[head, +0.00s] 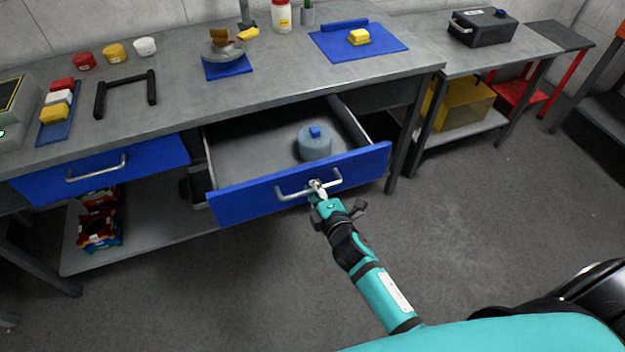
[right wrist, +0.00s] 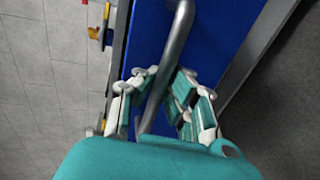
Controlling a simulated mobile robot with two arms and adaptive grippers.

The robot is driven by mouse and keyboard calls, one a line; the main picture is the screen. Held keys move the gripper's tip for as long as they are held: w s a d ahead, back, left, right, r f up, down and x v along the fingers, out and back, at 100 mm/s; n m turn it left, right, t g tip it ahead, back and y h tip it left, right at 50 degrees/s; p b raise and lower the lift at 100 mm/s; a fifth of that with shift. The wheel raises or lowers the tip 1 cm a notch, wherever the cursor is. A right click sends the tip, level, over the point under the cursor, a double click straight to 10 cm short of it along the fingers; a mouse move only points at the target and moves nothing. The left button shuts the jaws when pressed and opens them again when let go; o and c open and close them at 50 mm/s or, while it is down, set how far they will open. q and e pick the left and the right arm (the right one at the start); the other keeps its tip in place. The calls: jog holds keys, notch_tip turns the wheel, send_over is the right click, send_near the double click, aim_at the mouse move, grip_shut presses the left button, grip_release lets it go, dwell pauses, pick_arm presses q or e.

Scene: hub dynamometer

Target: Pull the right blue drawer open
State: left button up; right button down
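The right blue drawer (head: 240,203) stands pulled well out from under the bench, its grey inside showing. Its blue front also fills much of the right wrist view (right wrist: 222,45). A blue-grey round container with a blue cap (head: 315,145) stands inside, near the right side. My right gripper (head: 318,187) is at the middle of the drawer's silver handle (head: 291,194). In the right wrist view its fingers (right wrist: 166,75) lie close on both sides of the handle bar (right wrist: 178,35) and appear shut on it. My left gripper is not in view.
The left blue drawer (head: 100,170) is closed. The bench top (head: 180,95) holds a black frame handle (head: 125,92), jars, coloured blocks and blue mats. A lower shelf (head: 150,240) sits underneath. Grey floor (head: 230,290) in front of the drawer is clear.

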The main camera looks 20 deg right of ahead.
jog(key=shift+v, duration=1.05)
jog(key=shift+f, duration=0.15)
jog(key=c, duration=1.3)
grip_release()
jog(key=shift+c, duration=0.2)
jog(key=shift+s, duration=0.1)
jog(key=v, duration=1.1)
jog(key=shift+s, duration=0.4)
